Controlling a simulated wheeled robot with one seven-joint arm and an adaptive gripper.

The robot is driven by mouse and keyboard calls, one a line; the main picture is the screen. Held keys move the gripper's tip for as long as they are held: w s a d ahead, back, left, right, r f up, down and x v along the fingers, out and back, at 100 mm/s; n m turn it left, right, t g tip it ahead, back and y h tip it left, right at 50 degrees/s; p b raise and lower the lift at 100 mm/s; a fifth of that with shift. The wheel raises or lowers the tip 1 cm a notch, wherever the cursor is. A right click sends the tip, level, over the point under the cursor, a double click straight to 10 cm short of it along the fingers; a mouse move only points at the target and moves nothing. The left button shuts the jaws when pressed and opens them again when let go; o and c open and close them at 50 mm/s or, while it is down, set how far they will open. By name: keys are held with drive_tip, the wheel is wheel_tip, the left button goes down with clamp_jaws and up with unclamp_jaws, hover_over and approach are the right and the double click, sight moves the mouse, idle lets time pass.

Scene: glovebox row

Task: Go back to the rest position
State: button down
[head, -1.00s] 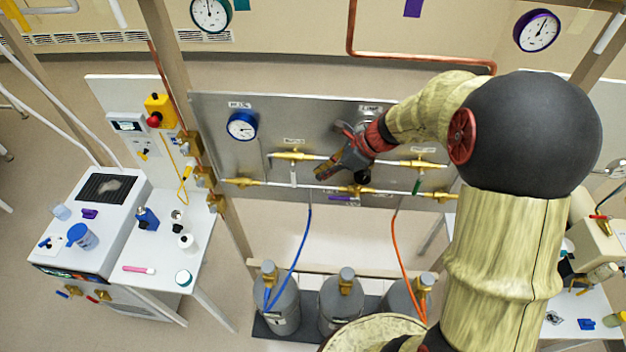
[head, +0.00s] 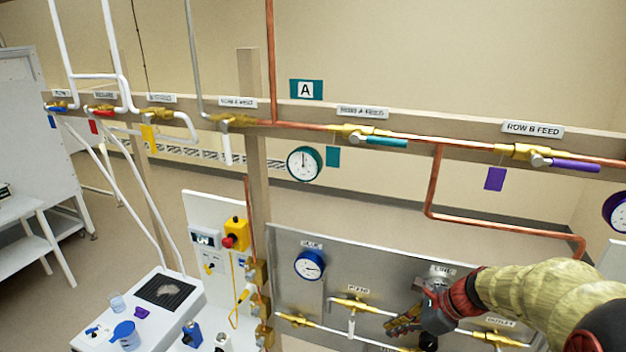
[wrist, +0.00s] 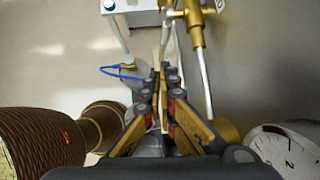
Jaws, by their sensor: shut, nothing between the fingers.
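My gripper (head: 405,322) is in the lower right of the head view, in front of the grey metal gas panel (head: 290,250). In the wrist view my gripper (wrist: 160,72) has its two fingers together with nothing between them. A brass valve (wrist: 196,28) with a pale pipe stands just right of the fingertips there. The gripper hides part of the panel's fittings in the head view. I cannot tell how close the fingers are to the pipework.
A white-faced gauge (wrist: 288,148) is close at the lower right of the wrist view. In the head view, a blue gauge (head: 309,265) sits on the panel, a white bench unit (head: 185,285) stands left, and feed valves with teal (head: 387,142) and purple (head: 575,166) handles line the rail above.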

drive_tip(key=s+a+f+n+h+b, duration=0.1)
drive_tip(key=s+f+n+h+b, duration=0.1)
drive_tip(key=s+n+b, duration=0.5)
drive_tip(key=s+a+f+n+t+h+b, duration=0.1)
drive_tip(key=s+f+n+h+b, duration=0.1)
drive_tip(key=s+n+b, duration=0.6)
drive_tip(key=s+a+f+n+h+b, duration=0.2)
drive_tip(key=s+f+n+b, duration=0.2)
drive_tip(key=s+n+b, duration=0.4)
drive_tip(key=shift+s+f+t, duration=0.2)
drive_tip(key=shift+f+t, duration=0.1)
drive_tip(key=shift+f, duration=0.05)
